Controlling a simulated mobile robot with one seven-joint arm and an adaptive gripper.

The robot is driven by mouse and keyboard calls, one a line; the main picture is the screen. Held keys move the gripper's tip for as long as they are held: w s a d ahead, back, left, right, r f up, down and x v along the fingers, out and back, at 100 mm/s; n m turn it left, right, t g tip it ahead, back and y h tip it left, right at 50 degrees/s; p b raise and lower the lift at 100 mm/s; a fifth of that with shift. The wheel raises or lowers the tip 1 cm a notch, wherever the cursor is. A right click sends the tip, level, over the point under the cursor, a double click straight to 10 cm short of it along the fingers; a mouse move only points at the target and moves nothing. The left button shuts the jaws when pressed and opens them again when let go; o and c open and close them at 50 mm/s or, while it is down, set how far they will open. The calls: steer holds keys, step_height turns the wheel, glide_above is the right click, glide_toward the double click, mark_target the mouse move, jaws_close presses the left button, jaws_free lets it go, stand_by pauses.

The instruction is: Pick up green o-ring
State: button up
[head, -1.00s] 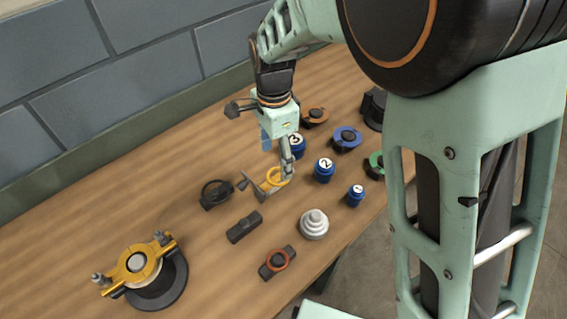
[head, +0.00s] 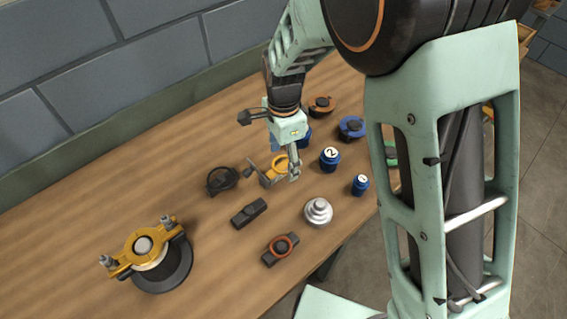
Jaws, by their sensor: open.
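The green o-ring (head: 391,153) is at the right edge of the table, mostly hidden behind my own arm. Only a narrow green part shows. My gripper (head: 273,176) points down above the middle of the table, fingers apart and nothing between them that I can see held. It is well to the left of the green ring. A yellow ring (head: 282,161) shows right behind the fingers; I cannot tell whether they touch it.
Blue jars marked 2 (head: 330,158) and, smaller, at right (head: 360,185) stand near a stepped grey part (head: 318,212). Blue (head: 352,127), orange (head: 320,105) and red (head: 280,248) rings sit on dark holders. A clamped yellow casing (head: 148,250) stands front left.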

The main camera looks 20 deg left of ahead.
steer(key=shift+f, duration=0.15)
steer(key=c, duration=0.9)
steer(key=shift+r+p, duration=0.45)
steer(key=shift+r, duration=0.3)
steer(key=r+p, duration=0.2)
steer(key=r, duration=0.1)
steer(key=shift+s+d+r+p, duration=0.2)
steer(key=shift+d+r+p, duration=0.05)
steer(key=shift+r+p, duration=0.15)
steer(key=s+d+r+p, duration=0.6)
steer(key=s+d+r, duration=0.2)
steer(key=d, duration=0.2)
steer(key=shift+s+d, duration=0.15)
steer(key=shift+d, duration=0.1)
